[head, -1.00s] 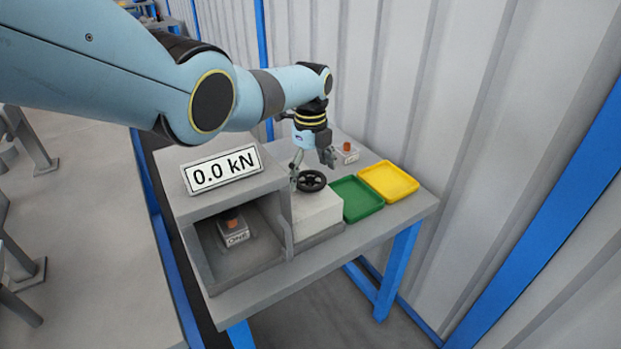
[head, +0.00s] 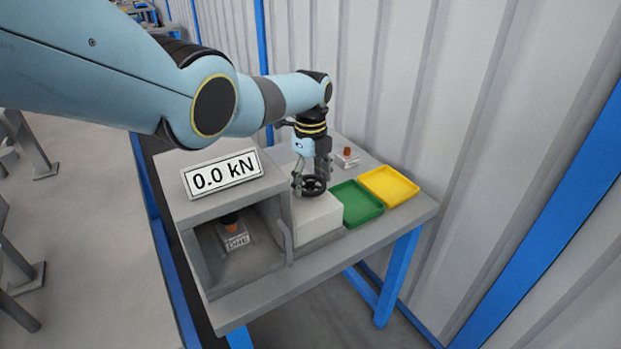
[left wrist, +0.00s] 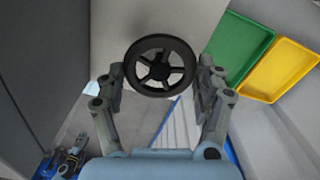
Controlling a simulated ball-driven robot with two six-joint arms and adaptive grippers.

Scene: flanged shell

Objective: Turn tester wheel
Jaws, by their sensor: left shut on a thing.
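The tester wheel (head: 314,186) is a black spoked handwheel lying flat on top of a light grey block (head: 318,214) beside the tester housing. In the left wrist view the wheel (left wrist: 160,65) shows nearly face on. My left gripper (head: 311,187) points down over the wheel and is shut on it, one finger on each side of its rim. The fingers also show in the left wrist view (left wrist: 161,80). The tester display (head: 222,174) reads 0.0 kN. A small part with an orange-brown top (head: 231,222) sits on a labelled block inside the open chamber. My right gripper is out of view.
A green tray (head: 357,203) and a yellow tray (head: 389,186) lie right of the wheel on the grey table (head: 268,292). Another small orange-topped part (head: 347,153) stands behind the gripper. A corrugated wall rises behind the table.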

